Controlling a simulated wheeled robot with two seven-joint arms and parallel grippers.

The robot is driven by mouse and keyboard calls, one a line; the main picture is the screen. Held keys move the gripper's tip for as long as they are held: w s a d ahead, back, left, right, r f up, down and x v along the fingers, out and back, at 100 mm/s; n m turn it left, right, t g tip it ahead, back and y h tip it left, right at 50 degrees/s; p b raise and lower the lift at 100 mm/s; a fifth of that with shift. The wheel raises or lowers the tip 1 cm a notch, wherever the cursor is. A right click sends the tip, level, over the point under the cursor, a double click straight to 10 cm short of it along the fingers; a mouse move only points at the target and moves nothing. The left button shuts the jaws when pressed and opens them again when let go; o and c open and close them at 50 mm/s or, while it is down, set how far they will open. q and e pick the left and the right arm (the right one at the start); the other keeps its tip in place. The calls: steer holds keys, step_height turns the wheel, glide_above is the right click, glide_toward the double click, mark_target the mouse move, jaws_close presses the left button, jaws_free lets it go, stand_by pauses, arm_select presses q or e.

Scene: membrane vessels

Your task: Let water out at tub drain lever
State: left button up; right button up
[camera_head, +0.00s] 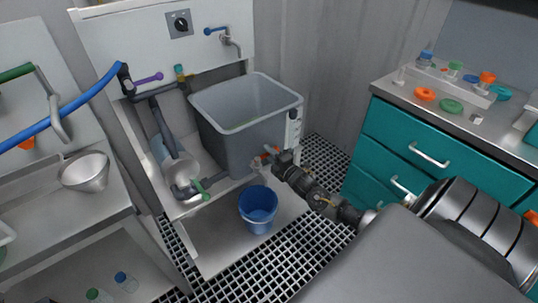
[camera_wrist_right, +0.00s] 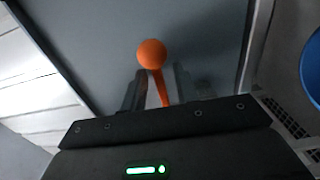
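The grey tub (camera_head: 245,115) stands on the sink bench in the head view. Its drain lever, with an orange ball knob (camera_wrist_right: 152,53) on a thin orange stem, shows in the right wrist view against the grey tub wall. In the head view a small orange-red part (camera_head: 267,149) shows at the tub's lower front, by my right gripper (camera_head: 272,156). In the wrist view my right gripper (camera_wrist_right: 158,82) has its two fingers apart, one on each side of the stem, with visible gaps. The knob sits just beyond the fingertips. My left gripper is not in view.
A blue bucket (camera_head: 258,207) stands below the tub front, close to my right arm. A green lever (camera_head: 202,189) sits on piping at left. A teal drawer cabinet (camera_head: 440,150) stands at right. A metal funnel (camera_head: 85,172) is on the left bench.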

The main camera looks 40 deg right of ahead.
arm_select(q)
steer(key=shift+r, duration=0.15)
arm_select(e)
steer(key=shift+w, duration=0.3)
jaws_close()
steer(key=shift+a+r+h, duration=0.1)
steer(key=shift+h, duration=0.2)
steer(key=m+h+p, duration=0.1)
steer(key=h, duration=0.1)
steer(key=s+m+h+p, duration=0.1)
steer(key=m+h+p, duration=0.1)
steer(key=shift+s+g, duration=0.15)
steer(key=shift+g, duration=0.15)
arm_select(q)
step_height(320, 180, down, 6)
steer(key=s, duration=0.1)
arm_select(e)
jaws_free()
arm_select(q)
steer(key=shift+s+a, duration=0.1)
